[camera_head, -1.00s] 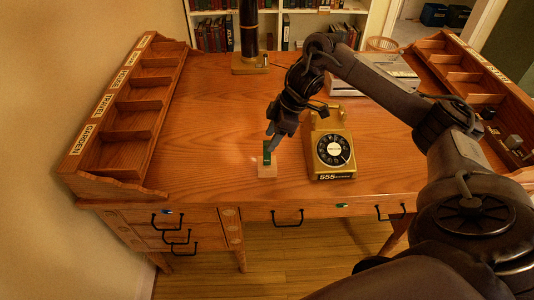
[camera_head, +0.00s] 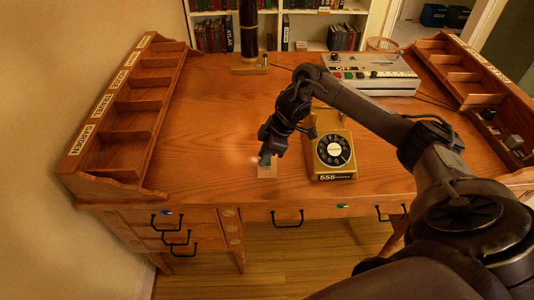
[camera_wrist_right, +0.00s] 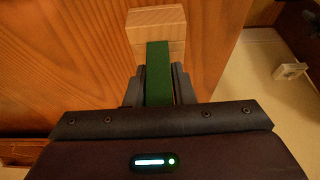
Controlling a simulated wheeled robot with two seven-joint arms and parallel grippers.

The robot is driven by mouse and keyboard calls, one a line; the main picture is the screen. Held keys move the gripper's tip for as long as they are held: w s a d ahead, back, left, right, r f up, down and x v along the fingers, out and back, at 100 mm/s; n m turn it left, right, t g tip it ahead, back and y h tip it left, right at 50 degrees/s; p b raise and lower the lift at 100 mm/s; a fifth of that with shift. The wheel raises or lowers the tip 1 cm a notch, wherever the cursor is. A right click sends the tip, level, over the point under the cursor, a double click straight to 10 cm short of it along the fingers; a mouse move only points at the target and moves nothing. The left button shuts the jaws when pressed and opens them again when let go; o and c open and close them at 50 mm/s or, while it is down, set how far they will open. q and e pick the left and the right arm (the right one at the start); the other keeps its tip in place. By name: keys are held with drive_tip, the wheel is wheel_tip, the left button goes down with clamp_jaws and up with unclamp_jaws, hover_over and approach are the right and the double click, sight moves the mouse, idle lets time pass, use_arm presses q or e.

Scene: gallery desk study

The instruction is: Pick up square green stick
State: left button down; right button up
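The square green stick (camera_wrist_right: 158,75) stands between the two fingers of my right gripper in the right wrist view. Its far end meets a small pale wooden block (camera_wrist_right: 156,22). The block also shows on the desk near its front edge in the head view (camera_head: 267,172). My right gripper (camera_head: 265,158) is low over the block and hides the stick there. In the wrist view the fingers (camera_wrist_right: 159,82) are close on both sides of the stick; whether they press on it is unclear. My left gripper is not in view.
A yellow rotary telephone (camera_head: 334,153) stands just right of the gripper. A grey console (camera_head: 370,75) with buttons is at the back right. Wooden shelf units line the left (camera_head: 122,110) and right (camera_head: 480,85) edges. The desk left of the block is clear.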

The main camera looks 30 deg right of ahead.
clamp_jaws()
drive_tip(key=shift+r, duration=0.55)
wheel_tip(320, 180, up, 5)
drive_tip(key=shift+w+r+p, duration=0.1)
drive_tip(key=shift+r+p, duration=0.05)
drive_tip(key=shift+p, duration=0.2)
wheel_tip(320, 180, up, 14)
drive_tip(key=p, duration=0.5)
drive_tip(key=shift+p, duration=0.4)
drive_tip(key=shift+f, duration=0.2)
